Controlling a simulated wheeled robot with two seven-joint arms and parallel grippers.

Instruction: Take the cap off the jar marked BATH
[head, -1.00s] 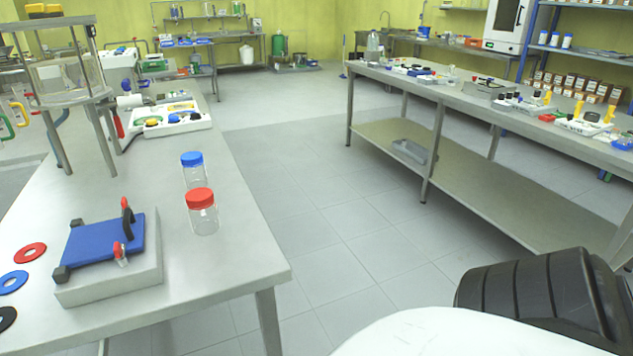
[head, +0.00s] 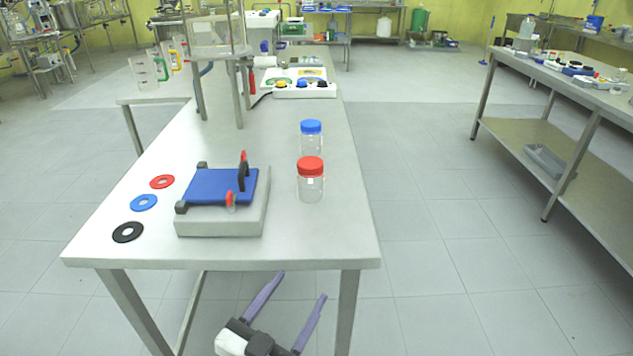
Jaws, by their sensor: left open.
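Two clear glass jars stand upright on the steel table, to the right of a blue-topped device. The nearer jar (head: 311,189) wears a red cap (head: 310,166). The jar behind it (head: 311,143) wears a blue cap (head: 311,126). Both caps are on. A small pale mark shows on the red-capped jar, but I cannot read BATH on either jar. My left gripper (head: 291,284), with two purple fingers spread apart, is open and empty. It is low, below and in front of the table's front edge, well away from the jars. My right gripper is out of view.
The table's front edge (head: 220,264) stands between my gripper and the jars. A glass-walled stand (head: 217,37) is further back.

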